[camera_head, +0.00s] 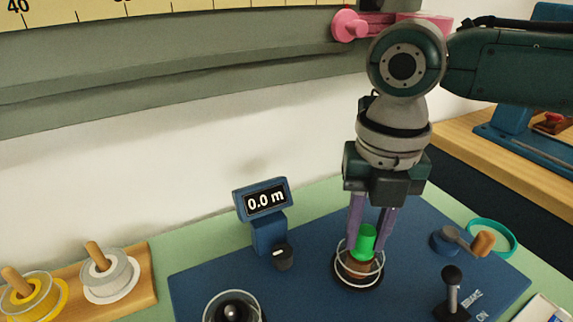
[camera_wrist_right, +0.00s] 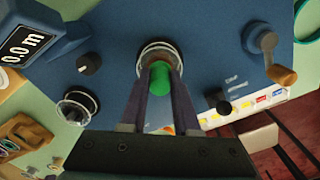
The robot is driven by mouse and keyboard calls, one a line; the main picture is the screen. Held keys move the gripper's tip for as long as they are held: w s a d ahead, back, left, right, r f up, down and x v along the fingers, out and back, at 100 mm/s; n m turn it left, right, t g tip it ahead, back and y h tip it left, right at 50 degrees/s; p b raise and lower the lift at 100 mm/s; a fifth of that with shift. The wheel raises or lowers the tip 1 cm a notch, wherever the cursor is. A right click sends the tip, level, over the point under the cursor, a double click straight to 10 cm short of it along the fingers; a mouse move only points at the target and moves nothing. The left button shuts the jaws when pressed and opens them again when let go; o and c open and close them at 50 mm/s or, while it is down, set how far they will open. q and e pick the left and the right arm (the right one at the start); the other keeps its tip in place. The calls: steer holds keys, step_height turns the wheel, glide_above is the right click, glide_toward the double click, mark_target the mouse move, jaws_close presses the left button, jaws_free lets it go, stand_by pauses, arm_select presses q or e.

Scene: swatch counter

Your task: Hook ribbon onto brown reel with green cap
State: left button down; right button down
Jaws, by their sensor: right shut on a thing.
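The brown reel (camera_head: 358,266) stands inside a clear-rimmed round holder on the blue counter panel, with its green cap (camera_head: 364,240) on top. My right gripper (camera_head: 368,250) points down with its two purple fingers on either side of the cap and is shut on the capped reel. In the right wrist view the green cap (camera_wrist_right: 160,78) shows between the fingertips, and the fingers hide part of the reel. I cannot make out a loose ribbon end. My left gripper is in neither view.
A meter display (camera_head: 265,201) reading 0.0 m stands left of the reel. An empty-looking round holder (camera_head: 232,306) is at the front. A crank (camera_head: 465,241) and a black lever (camera_head: 452,290) stand to the right. A wooden stand (camera_head: 146,278) at left carries yellow and white reels.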

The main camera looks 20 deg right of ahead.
mark_target(367, 231)
steer(key=shift+f, duration=0.1)
steer(key=c, duration=0.6)
jaws_free()
steer(key=shift+o, duration=0.2)
steer(key=shift+r, duration=0.25)
step_height(367, 231, up, 7)
steer(key=p, duration=0.8)
steer(key=shift+f, duration=0.25)
